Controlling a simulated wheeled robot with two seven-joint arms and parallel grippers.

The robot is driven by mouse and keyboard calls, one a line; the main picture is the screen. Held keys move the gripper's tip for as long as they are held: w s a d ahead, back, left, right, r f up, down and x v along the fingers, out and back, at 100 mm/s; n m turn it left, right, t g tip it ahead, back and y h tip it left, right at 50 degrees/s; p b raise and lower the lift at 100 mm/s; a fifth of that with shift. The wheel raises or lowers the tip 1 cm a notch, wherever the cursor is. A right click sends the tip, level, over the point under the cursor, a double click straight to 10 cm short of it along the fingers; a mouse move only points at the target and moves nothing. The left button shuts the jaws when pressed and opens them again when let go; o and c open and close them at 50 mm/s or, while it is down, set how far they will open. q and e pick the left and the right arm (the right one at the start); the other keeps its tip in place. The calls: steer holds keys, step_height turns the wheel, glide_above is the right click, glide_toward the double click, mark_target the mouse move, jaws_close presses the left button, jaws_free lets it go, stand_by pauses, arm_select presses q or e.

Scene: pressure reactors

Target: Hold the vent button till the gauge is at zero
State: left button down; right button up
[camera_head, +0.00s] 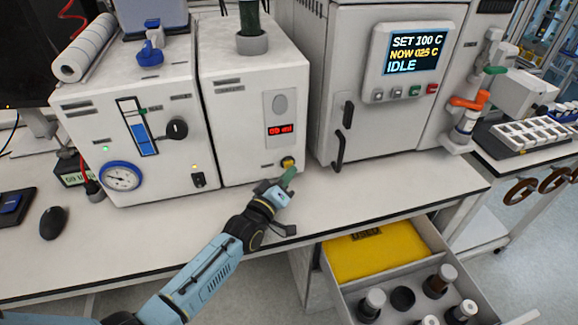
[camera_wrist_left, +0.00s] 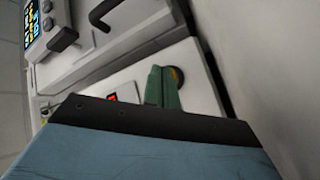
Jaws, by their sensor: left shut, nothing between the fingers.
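The vent button appears to be the small yellow-and-dark round button (camera_head: 288,161) low on the front of the right-hand white module. It also shows in the left wrist view (camera_wrist_left: 178,74), partly covered by my fingers. My left gripper (camera_head: 289,176) has its green fingers shut, empty, with the tips at or just before the button. I cannot tell whether they press it. The fingers also show in the left wrist view (camera_wrist_left: 162,88). The round blue-rimmed gauge (camera_head: 122,176) is on the left white module; its needle is too small to read surely. My right gripper is out of view.
A red digital display (camera_head: 280,129) sits above the button. The reactor oven (camera_head: 350,100) with a dark handle stands to the right, its screen (camera_head: 415,48) reading IDLE. An open drawer (camera_head: 400,270) with a yellow bin and bottles juts out below the bench at right.

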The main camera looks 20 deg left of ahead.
arm_select(q)
steer(key=shift+w+a, duration=0.25)
steer(key=shift+w, duration=0.1)
stand_by(1.6)
steer(key=shift+s+d+p, duration=0.35)
steer(key=shift+s+d, duration=0.1)
steer(key=shift+s, duration=0.25)
steer(key=shift+s+d+r+p, duration=0.1)
steer(key=shift+s+d+p, duration=0.4)
steer(key=shift+s, duration=0.2)
steer(key=shift+s+d+p, duration=0.45)
steer(key=shift+s, duration=0.2)
steer(key=shift+s+d+p, duration=0.35)
steer(key=shift+s+d, duration=0.15)
steer(key=shift+s, duration=0.2)
